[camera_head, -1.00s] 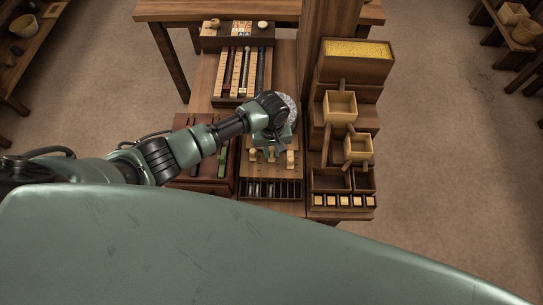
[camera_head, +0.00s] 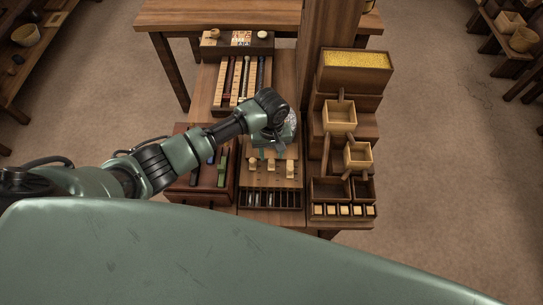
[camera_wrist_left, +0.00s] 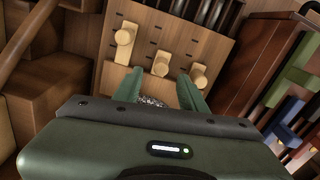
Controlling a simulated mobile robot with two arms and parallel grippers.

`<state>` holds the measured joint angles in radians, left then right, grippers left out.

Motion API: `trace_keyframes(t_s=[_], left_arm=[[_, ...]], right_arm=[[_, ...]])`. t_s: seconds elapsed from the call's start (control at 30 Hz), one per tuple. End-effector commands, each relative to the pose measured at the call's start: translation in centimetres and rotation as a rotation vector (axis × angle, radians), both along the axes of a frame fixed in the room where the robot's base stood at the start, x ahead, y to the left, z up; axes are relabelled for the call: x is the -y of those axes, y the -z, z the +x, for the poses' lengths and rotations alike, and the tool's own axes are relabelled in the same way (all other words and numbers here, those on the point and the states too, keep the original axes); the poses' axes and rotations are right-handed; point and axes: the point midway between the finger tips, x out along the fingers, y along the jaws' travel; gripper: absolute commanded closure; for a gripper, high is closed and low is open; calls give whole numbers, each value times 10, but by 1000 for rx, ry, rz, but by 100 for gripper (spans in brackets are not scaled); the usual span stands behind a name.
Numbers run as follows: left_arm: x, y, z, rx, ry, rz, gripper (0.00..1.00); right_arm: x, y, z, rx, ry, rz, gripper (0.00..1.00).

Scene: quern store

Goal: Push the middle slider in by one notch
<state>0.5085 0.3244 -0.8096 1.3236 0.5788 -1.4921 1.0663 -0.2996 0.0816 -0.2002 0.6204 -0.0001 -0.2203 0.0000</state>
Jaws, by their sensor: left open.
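Three pale wooden sliders stand on a wooden board (camera_head: 285,183). The middle slider (camera_head: 271,166) shows between its neighbours, and also in the left wrist view (camera_wrist_left: 161,63), where the left-hand one (camera_wrist_left: 124,38) sits farther up than the other two. My left gripper (camera_head: 268,144) is over the far side of the board. In the left wrist view its open green fingers (camera_wrist_left: 160,88) are on either side of the middle slider's line, with their tips just short of the knob. I see nothing gripped. My right gripper is not in view.
A row of dark slots (camera_head: 270,199) lies at the board's near edge. A red-brown box (camera_head: 203,198) stands to the left. Stepped wooden bins (camera_head: 330,187) and a post stand close on the right. A speckled grey rounded thing (camera_head: 289,122) is beside my gripper.

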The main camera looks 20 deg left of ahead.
Motion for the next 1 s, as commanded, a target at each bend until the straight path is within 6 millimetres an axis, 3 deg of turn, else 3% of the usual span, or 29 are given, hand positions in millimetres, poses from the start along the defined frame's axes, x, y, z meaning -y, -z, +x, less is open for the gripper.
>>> trace_keyframes(t_s=[0.1, 0.3, 1.0], left_arm=[[0, -21, 1, 3, 0, -2, 58], [0, -39, 1, 1, 0, 0, 58], [0, -41, 0, 0, -1, 0, 58]], right_arm=[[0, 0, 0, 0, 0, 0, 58], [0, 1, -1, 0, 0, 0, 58], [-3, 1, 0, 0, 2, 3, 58]])
